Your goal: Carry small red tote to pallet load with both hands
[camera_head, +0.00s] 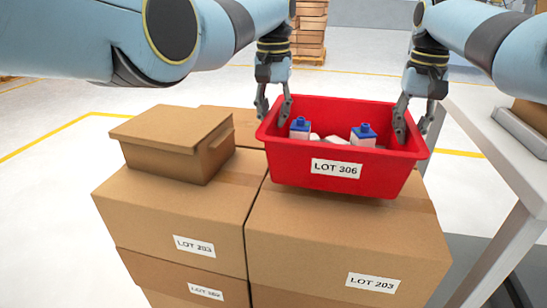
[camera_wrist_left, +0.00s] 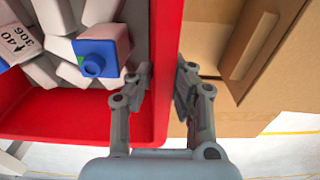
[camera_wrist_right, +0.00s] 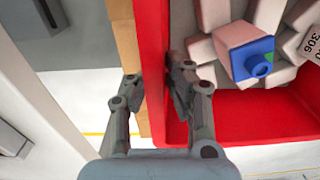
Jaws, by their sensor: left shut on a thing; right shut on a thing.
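The small red tote (camera_head: 290,165) has a white LOT 306 label and holds several pale cartons, two with blue caps. It is over the right-hand stack of the pallet load (camera_head: 340,235); whether it touches the boxes I cannot tell. My left gripper (camera_head: 273,112) is shut on the tote's left wall, one finger inside and one outside, as the left wrist view (camera_wrist_left: 163,85) shows. My right gripper (camera_head: 412,122) is shut on the right wall the same way, seen in the right wrist view (camera_wrist_right: 153,85). The tote looks about level.
A smaller closed brown box (camera_head: 170,140) sits on the left-hand stack, left of the tote. A grey-white table frame (camera_head: 495,245) stands close on the right.

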